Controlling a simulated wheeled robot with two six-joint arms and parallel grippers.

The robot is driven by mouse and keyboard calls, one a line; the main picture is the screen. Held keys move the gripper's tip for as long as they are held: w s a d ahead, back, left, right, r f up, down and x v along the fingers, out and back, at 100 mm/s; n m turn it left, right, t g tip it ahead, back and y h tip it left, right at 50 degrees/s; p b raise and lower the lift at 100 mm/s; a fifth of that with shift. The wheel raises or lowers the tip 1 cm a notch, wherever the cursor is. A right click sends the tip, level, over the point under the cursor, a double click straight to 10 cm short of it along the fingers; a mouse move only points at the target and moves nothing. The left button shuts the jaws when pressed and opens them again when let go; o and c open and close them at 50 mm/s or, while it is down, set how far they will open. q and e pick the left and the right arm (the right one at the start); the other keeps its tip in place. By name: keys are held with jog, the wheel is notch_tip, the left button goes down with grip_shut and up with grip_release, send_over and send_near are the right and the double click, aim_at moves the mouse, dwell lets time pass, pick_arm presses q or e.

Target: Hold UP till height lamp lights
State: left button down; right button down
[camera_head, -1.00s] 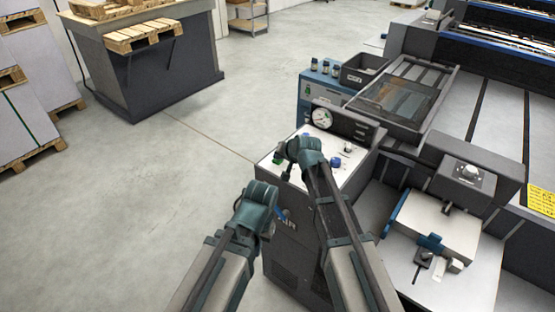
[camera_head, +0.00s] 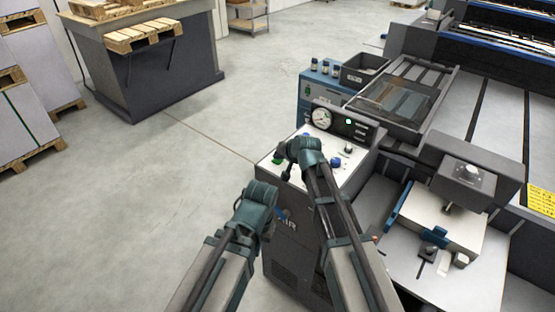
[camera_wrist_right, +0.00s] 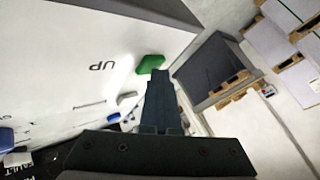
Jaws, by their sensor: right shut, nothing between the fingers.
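The green UP button (camera_wrist_right: 150,64) sits on the white panel (camera_wrist_right: 60,45), with the label UP beside it in the right wrist view. It also shows in the head view (camera_head: 278,161). My right gripper (camera_wrist_right: 158,74) is shut and empty, its tip at the button's edge and seemingly against it; exact contact is hard to tell. In the head view my right gripper (camera_head: 285,174) is partly hidden by its wrist. A small lamp (camera_head: 348,121) on the dark upright panel glows green. My left gripper (camera_head: 270,228) hangs low beside the cabinet, its fingers not clearly visible.
A round gauge (camera_head: 322,118) and a blue knob (camera_head: 336,162) are by the panel. A blue box with small bottles (camera_head: 325,67) and a black bin (camera_head: 363,71) stand behind. The press (camera_head: 500,110) fills the right.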

aim_at(278, 162)
jog(key=shift+r, duration=0.15)
jog(key=shift+r+p, duration=0.7)
jog(key=shift+p, duration=0.15)
notch_tip(278, 162, up, 5)
jog(key=p, duration=0.5)
dwell(0.4)
